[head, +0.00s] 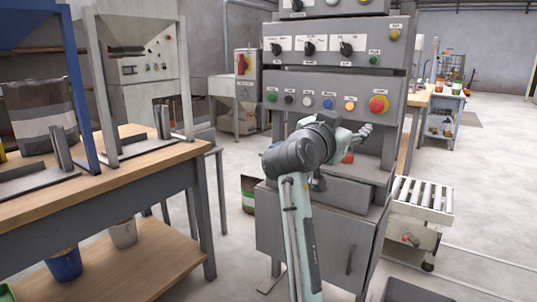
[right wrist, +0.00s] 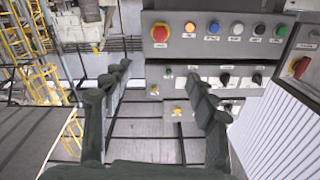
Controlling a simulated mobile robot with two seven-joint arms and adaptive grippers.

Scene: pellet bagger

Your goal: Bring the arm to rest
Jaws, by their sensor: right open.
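My right arm reaches up from the bottom of the head view to a grey control cabinet. Its gripper (head: 364,132) is in front of the cabinet, below the button row, and partly hidden by my wrist. In the right wrist view the gripper (right wrist: 161,92) has its two dark fingers spread wide with nothing between them. The button panel (right wrist: 215,42) appears upside down beyond the fingers, with its red stop button (right wrist: 160,33). The same red stop button (head: 378,104) shows in the head view. I cannot tell any contact with the cabinet. My left gripper is out of view.
A wooden bench (head: 120,163) with a bag (head: 45,112) stands at the left. A roller conveyor (head: 424,198) stands right of the cabinet. A blue trolley (head: 440,112) is farther back. Open floor (head: 490,190) lies at the right.

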